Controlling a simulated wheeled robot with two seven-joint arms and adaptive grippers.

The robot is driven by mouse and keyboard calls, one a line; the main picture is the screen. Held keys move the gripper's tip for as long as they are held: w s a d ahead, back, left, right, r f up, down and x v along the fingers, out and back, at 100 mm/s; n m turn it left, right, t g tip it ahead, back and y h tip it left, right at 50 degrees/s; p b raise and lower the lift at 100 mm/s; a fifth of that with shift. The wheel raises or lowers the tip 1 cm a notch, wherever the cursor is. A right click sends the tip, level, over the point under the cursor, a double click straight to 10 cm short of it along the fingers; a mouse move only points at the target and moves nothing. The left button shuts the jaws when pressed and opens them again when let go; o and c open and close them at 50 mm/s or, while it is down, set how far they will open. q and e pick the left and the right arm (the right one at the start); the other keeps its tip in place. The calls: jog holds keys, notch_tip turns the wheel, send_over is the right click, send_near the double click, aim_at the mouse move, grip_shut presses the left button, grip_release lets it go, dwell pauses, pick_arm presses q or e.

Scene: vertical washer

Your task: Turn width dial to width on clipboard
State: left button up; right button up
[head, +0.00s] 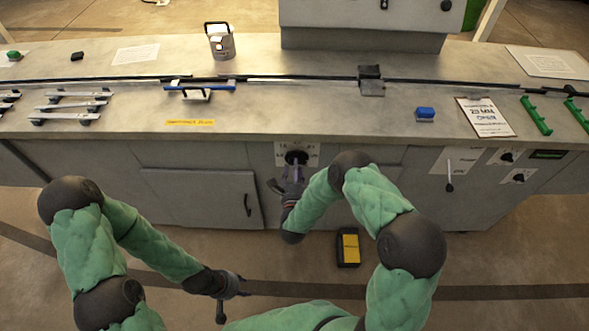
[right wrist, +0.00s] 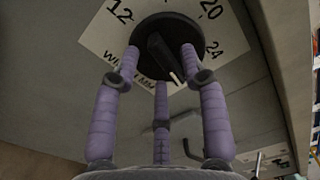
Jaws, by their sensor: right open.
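The width dial (right wrist: 165,45) is a round black dial with a raised bar knob on a pale plate marked 12, 20, 24 and "WIDTH MM". A light mark shows on the knob's lower-right end, below the 24. In the head view the dial (head: 296,157) is on the bench's front panel. My right gripper (right wrist: 165,65) is open, its three purple fingers spread around the dial; contact is unclear. It also shows in the head view (head: 293,173). The clipboard (head: 485,117) on the bench top appears to read 20 MM. My left gripper (head: 240,284) hangs low, away from the bench.
Other dials (head: 507,156) and a lever (head: 450,186) are on the front panel at right. A blue block (head: 425,114), green handles (head: 536,116) and a metal can (head: 220,44) stand on the bench. A black-and-yellow box (head: 348,248) is on the floor.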

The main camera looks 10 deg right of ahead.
jog(key=shift+w+d, duration=0.15)
jog(key=shift+w, duration=0.4)
grip_shut()
jog(key=shift+n, duration=0.4)
jog(key=n+b, duration=0.1)
jog(key=n, duration=0.5)
jog(key=n+b, duration=0.1)
jog(key=n, duration=0.5)
jog(key=d+n+b, duration=0.1)
jog(key=n, duration=0.6)
jog(key=shift+s+f, duration=0.2)
